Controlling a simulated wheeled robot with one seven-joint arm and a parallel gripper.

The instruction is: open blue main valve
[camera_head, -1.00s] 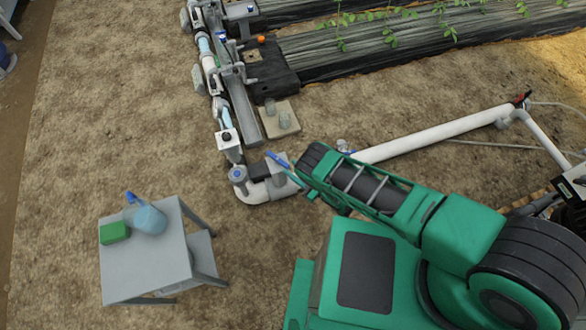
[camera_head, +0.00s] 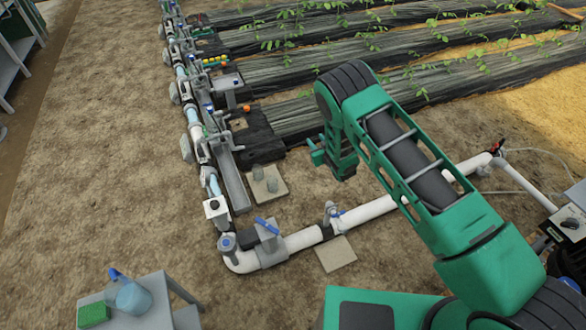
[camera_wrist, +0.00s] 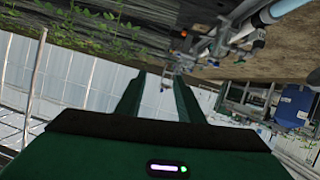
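A blue lever handle (camera_head: 266,226) sits on a grey valve block on the white pipe, near the pipe's elbow. It lies slanted across the pipe. A smaller blue handle (camera_head: 338,213) shows on a fitting further right along the pipe. A round blue-topped fitting (camera_head: 226,242) stands at the elbow. Which of these is the main valve is not marked. My gripper (camera_head: 316,152) is raised beyond the pipe, up and right of the blue lever, touching nothing. In the wrist view its two green fingers (camera_wrist: 158,92) stand apart with nothing between them.
A grey table (camera_head: 155,312) at lower left holds a green block (camera_head: 93,314) and a light blue jug (camera_head: 133,297). A pipe manifold (camera_head: 190,130) runs up the left. Covered plant rows (camera_head: 330,65) lie behind. Bare soil surrounds the pipe.

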